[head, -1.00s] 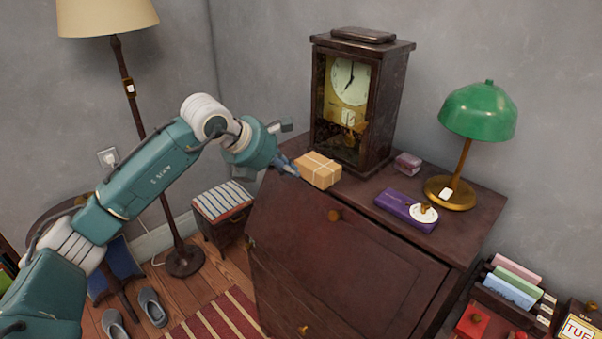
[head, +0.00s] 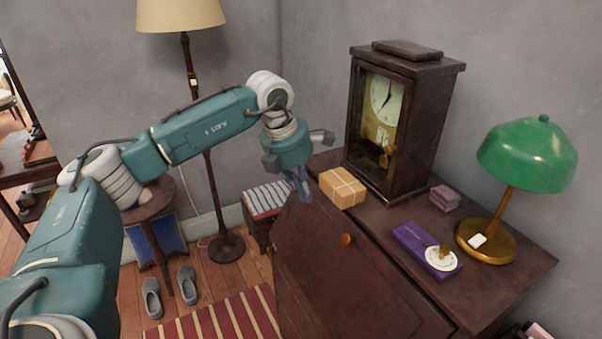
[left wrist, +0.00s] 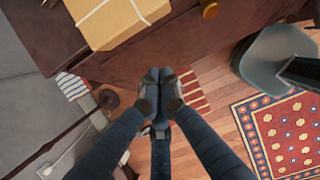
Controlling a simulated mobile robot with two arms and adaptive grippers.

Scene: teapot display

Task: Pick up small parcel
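The small parcel (head: 343,188) is a tan box tied with pale string. It lies on top of the dark wooden desk (head: 375,214), near its left end and in front of the clock. My left gripper (head: 304,194) points down just left of the parcel, apart from it and by the desk's edge. In the left wrist view the parcel (left wrist: 115,20) shows at the top, partly cut off, beyond the fingers. The left gripper's fingers (left wrist: 160,88) meet at the tips with nothing visible between them. My right gripper is in neither view.
A tall glass-fronted clock (head: 400,122) stands behind the parcel. A purple box (head: 424,250), small pinkish boxes (head: 445,197) and a green lamp (head: 527,155) stand to the right. A floor lamp (head: 224,247) and a striped stool (head: 264,202) are left of the desk.

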